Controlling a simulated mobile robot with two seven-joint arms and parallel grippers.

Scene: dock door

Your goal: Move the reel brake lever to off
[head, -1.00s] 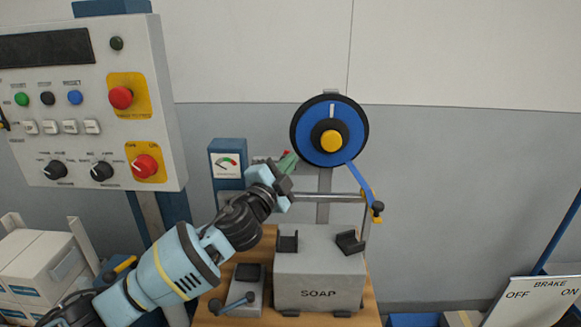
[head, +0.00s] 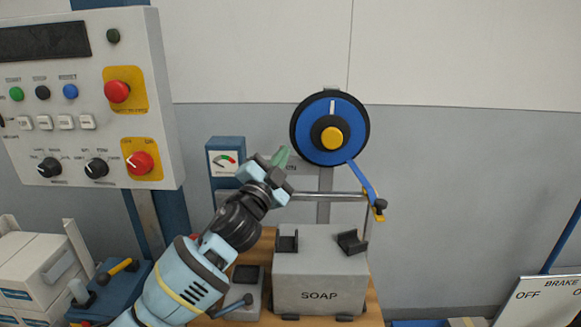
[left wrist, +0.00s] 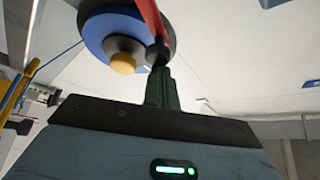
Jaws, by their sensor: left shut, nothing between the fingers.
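In the left wrist view a red lever (left wrist: 150,18) with a dark knob comes down from the top, in front of the reel. Its knob is right at the tips of my left gripper (left wrist: 160,72), whose green fingers are shut and empty; I cannot tell whether they touch. In the head view my left gripper (head: 281,157) is left of and below the blue reel (head: 312,112) with its yellow hub. It covers the lever there and part of a plate marked "ON" (head: 296,168). A sign reading BRAKE, OFF (head: 530,296) stands at the lower right. My right gripper is out of view.
A control panel (head: 88,135) with red buttons and knobs is at the left. A gauge box (head: 224,143) stands behind my arm. A grey SOAP box (head: 320,270) sits below the reel, under a horizontal rod (head: 325,195). White cartons (head: 30,270) are at lower left.

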